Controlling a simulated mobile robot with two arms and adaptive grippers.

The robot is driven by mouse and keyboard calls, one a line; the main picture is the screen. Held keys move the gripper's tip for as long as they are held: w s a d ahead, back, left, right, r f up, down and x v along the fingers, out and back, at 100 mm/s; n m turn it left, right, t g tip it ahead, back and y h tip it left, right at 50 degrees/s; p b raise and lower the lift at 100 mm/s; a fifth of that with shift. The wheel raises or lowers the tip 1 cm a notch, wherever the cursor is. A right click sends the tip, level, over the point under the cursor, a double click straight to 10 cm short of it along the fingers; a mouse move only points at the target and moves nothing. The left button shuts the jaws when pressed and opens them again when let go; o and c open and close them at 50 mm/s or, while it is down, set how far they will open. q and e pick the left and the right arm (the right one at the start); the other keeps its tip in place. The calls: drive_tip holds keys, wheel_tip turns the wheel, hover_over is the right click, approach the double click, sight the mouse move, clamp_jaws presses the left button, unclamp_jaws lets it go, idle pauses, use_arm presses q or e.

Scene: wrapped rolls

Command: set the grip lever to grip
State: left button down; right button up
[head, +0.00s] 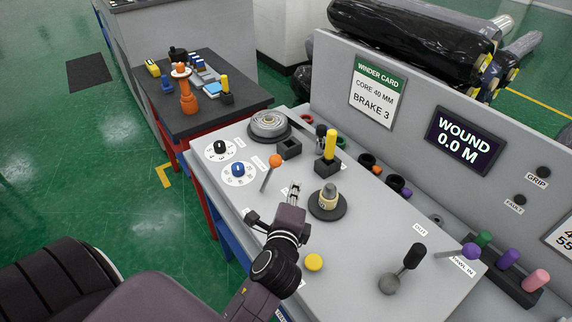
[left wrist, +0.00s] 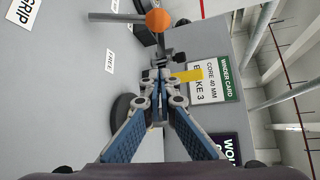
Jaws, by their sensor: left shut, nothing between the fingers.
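The grip lever (head: 275,160) is a thin grey rod with an orange ball on top, standing on the grey bench panel. In the head view its ball is above and slightly right of its foot. In the left wrist view the orange ball (left wrist: 158,20) is at the top, with a GRIP label (left wrist: 25,12) at upper left and a FREE label (left wrist: 108,62) below the rod. My left gripper (head: 294,190) is shut and empty, just right of the lever and apart from it in the head view; its fingertips (left wrist: 160,76) point towards the ball. My right gripper is not in view.
Near the gripper stand a cone on a black disc (head: 328,204), a yellow peg (head: 330,145), a blue knob (head: 238,170) and a yellow button (head: 314,262). A panel with a WOUND display (head: 465,140) rises behind.

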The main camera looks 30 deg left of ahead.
sight(269, 174)
use_arm(q)
drive_tip(key=p+x, duration=0.1)
drive_tip(key=x, duration=0.5)
drive_tip(key=shift+w+a+p, duration=0.1)
drive_tip(key=shift+p, duration=0.2)
drive_tip(key=x, duration=0.4)
drive_tip(key=shift+w+p, duration=0.1)
drive_tip(key=shift+p, duration=0.25)
drive_tip(key=shift+s+a+r+p, duration=0.25)
drive_tip(key=shift+s+a+p, duration=0.3)
drive_tip(key=shift+a, duration=0.05)
drive_tip(key=shift+s+a+r+p, duration=0.3)
drive_tip(key=shift+s+a+p, duration=0.25)
drive_tip(key=shift+a, duration=0.1)
drive_tip(key=shift+s+a, duration=0.25)
drive_tip(key=shift+s, duration=0.05)
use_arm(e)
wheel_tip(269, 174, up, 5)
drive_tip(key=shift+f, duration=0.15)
use_arm(q)
drive_tip(key=shift+w, duration=0.1)
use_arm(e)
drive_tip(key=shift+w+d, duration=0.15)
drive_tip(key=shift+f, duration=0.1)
